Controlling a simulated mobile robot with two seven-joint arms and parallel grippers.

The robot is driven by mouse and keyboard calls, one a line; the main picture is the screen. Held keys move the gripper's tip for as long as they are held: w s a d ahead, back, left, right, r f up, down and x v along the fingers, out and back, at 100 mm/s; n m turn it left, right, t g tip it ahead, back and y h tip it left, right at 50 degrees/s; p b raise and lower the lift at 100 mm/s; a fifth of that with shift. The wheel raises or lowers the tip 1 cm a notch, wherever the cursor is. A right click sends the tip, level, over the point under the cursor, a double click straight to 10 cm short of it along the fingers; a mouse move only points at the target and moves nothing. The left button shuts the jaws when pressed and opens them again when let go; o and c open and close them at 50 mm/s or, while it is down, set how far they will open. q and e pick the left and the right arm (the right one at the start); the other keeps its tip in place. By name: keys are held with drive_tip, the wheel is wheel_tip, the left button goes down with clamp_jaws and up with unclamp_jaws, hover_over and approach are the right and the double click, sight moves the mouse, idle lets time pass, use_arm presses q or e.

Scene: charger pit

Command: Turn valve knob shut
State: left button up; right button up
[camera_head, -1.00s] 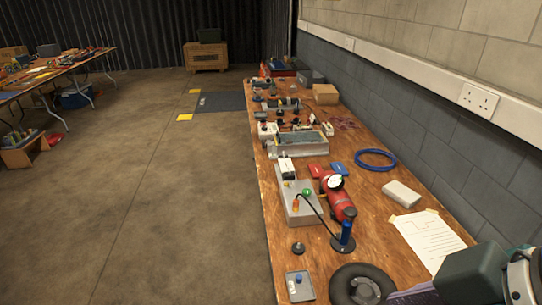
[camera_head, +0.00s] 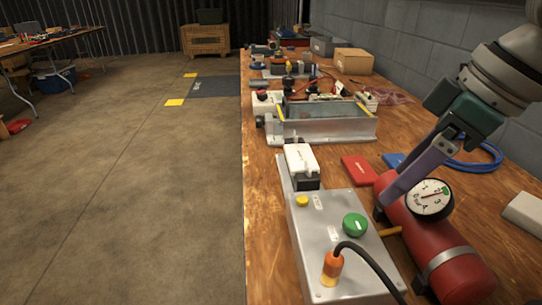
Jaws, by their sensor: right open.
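A red cylinder (camera_head: 432,243) lies on the wooden bench at the lower right, with a white pressure gauge (camera_head: 428,200) on top. A small brass-coloured stub (camera_head: 388,232) sticks out from its left side. My right gripper (camera_head: 384,203) comes in from the upper right, fingers pointing down and left to the far end of the cylinder, just behind the gauge. It is open. A dark part shows by its fingertips; I cannot tell if it is the valve knob or if the gripper touches it. My left gripper is out of view.
A grey metal box (camera_head: 330,235) with a green button (camera_head: 355,225) and an orange cable plug (camera_head: 332,266) stands left of the cylinder. Red (camera_head: 358,170) and blue (camera_head: 394,160) blocks and a blue hose coil (camera_head: 477,160) lie behind.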

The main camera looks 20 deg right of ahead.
sight(357, 221)
drive_tip(key=x, duration=0.3)
drive_tip(key=b+x, duration=0.1)
drive_tip(key=x, duration=0.2)
drive_tip(key=b+x, duration=0.1)
drive_tip(key=x, duration=0.2)
drive_tip(key=shift+s+f, duration=0.1)
drive_tip(key=shift+s, duration=0.25)
drive_tip(key=shift+w+a+f+b, duration=0.15)
drive_tip(key=shift+w+f+b, duration=0.15)
drive_tip(key=shift+f, duration=0.1)
clamp_jaws()
